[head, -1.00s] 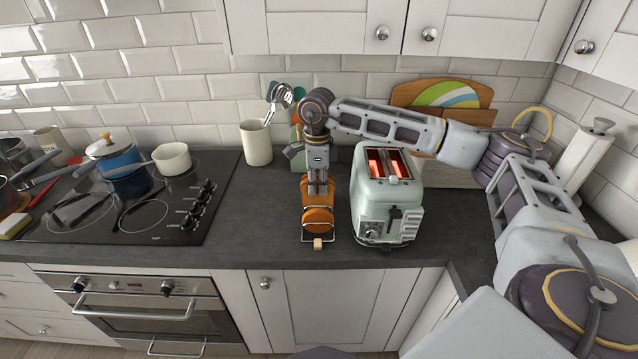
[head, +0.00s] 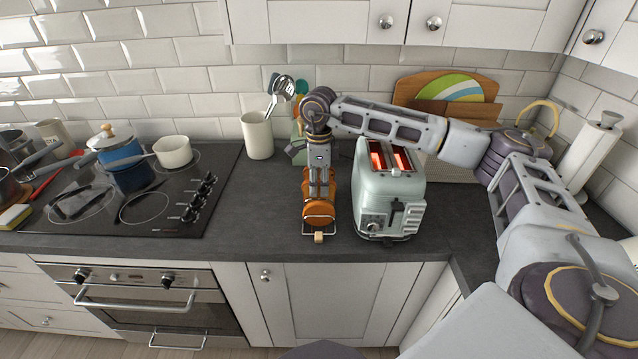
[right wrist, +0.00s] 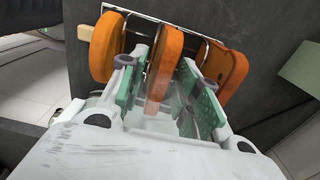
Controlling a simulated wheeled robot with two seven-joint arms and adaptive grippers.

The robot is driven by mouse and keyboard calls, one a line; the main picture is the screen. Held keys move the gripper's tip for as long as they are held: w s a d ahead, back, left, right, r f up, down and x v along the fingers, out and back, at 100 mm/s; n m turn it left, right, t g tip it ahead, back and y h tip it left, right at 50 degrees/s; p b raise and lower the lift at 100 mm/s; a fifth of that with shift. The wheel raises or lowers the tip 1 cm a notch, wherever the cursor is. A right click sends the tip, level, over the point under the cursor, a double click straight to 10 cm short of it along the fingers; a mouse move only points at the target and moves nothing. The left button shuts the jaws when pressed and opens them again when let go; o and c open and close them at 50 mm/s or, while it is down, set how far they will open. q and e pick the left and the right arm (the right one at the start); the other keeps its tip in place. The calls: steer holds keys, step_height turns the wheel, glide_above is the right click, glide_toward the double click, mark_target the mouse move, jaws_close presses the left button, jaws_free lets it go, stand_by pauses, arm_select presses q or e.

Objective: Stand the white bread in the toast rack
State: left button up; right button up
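The toast rack (head: 319,237), a wire frame with a small wooden knob, stands on the worktop left of the toaster. It holds several orange-brown slices upright; the front slice (head: 319,213) shows best in the head view. My right gripper (head: 319,196) points down over the rack from behind. In the right wrist view its fingers (right wrist: 170,85) stand open on either side of a middle slice (right wrist: 163,72), with a gap on the right side. Other slices stand to the left (right wrist: 106,50) and right (right wrist: 226,72). No clearly white slice shows. My left gripper is out of view.
The mint toaster (head: 388,195), its slots glowing orange, stands close to the rack's right. A utensil crock (head: 257,137) stands behind to the left, and boards (head: 450,95) lean on the wall. The hob (head: 125,195) with pans is far left. Worktop between hob and rack is clear.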

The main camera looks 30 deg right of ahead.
stand_by(0.3)
steer(key=shift+r, duration=0.15)
steer(key=shift+r, duration=0.5)
step_height(320, 180, up, 11)
steer(key=shift+f, duration=0.15)
stand_by(0.3)
step_height(320, 180, up, 5)
steer(key=p, duration=0.3)
steer(key=shift+p, duration=0.35)
stand_by(1.3)
